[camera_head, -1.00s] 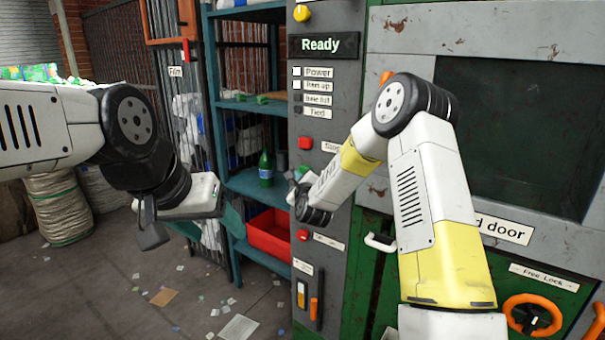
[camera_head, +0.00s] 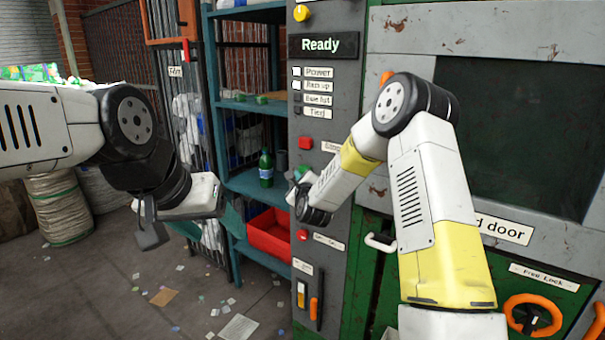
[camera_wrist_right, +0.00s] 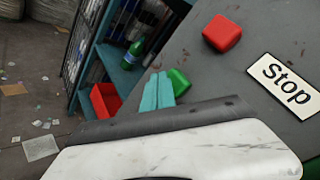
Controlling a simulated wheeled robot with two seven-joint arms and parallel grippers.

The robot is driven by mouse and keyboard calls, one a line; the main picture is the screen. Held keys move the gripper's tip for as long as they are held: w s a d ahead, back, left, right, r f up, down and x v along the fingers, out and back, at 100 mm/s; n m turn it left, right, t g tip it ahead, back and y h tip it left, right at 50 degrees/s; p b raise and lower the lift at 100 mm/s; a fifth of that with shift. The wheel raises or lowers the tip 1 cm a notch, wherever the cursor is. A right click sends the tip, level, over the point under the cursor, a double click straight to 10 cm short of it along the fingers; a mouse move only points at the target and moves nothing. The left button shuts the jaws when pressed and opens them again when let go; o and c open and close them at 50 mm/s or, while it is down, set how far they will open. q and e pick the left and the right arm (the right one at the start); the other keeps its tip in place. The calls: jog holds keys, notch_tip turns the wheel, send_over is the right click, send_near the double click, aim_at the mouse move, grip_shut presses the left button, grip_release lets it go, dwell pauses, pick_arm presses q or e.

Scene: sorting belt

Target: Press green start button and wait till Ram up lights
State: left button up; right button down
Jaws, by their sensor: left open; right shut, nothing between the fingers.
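The green start button (camera_wrist_right: 178,80) is on the grey control panel, beside the teal fingertips of my right gripper (camera_wrist_right: 158,92) in the right wrist view. My right gripper is shut and empty; I cannot tell whether it touches the button. In the head view the green button (camera_head: 303,172) shows just above my right wrist. The display (camera_head: 320,45) reads "Ready". The Power lamp (camera_head: 296,72) and Ram up lamp (camera_head: 296,85) look white and lit; the two lamps below are dark. My left gripper (camera_head: 232,220) is open and empty before the shelf.
A red button (camera_wrist_right: 222,33) sits by the Stop label (camera_wrist_right: 285,85). Another red button (camera_head: 302,235) is lower on the panel. A teal shelf (camera_head: 245,185) holds a green bottle (camera_head: 265,168) and red bin (camera_head: 270,235). An orange handwheel (camera_head: 533,316) is at right.

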jog(key=shift+w+d, duration=0.15)
jog(key=shift+w+d, duration=0.1)
jog(key=shift+w, duration=0.1)
